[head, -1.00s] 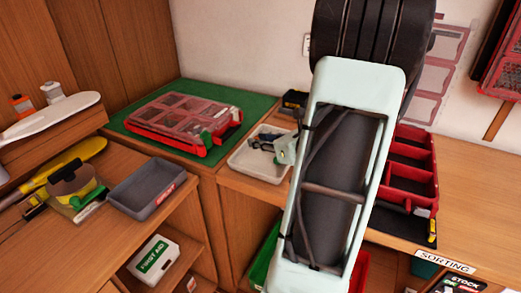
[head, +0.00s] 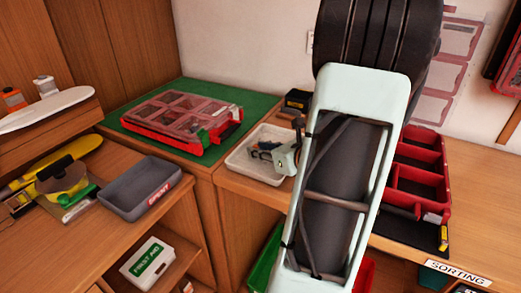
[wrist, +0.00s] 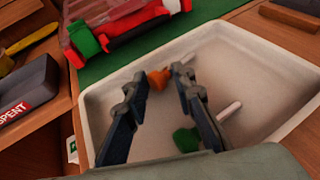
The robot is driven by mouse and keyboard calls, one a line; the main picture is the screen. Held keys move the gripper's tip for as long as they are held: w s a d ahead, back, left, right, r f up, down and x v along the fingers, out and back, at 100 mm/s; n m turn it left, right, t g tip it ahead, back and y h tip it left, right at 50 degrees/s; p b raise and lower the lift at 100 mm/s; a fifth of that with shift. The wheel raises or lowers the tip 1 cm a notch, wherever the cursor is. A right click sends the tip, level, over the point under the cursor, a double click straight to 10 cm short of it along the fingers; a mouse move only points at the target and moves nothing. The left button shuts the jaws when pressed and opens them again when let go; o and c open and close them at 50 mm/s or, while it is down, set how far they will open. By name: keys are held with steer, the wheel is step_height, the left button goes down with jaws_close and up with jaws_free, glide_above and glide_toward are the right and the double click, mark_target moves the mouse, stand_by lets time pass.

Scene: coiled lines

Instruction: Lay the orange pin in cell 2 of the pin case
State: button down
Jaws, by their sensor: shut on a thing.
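The orange pin (wrist: 158,78) shows its orange head between my fingertips in the wrist view; a pale shaft beside it seems to belong to it. My gripper (wrist: 160,82) is shut on the orange pin, low in the white tray. In the head view my gripper (head: 262,150) is over this tray, partly hidden by my arm. A red case (head: 184,118) with clear-covered compartments lies on the green mat. A red box (head: 418,178) with open compartments stands right of my arm, partly hidden. I cannot tell which is the pin case, and no cell numbers are readable.
The white tray (wrist: 92,112) also holds a green pin (wrist: 187,139) with a pale shaft. The green mat (head: 122,120) lies behind it. A grey bin marked SPENT (head: 140,188) stands at the left.

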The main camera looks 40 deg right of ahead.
steer(key=shift+f, duration=0.2)
steer(key=c, duration=1.6)
jaws_free()
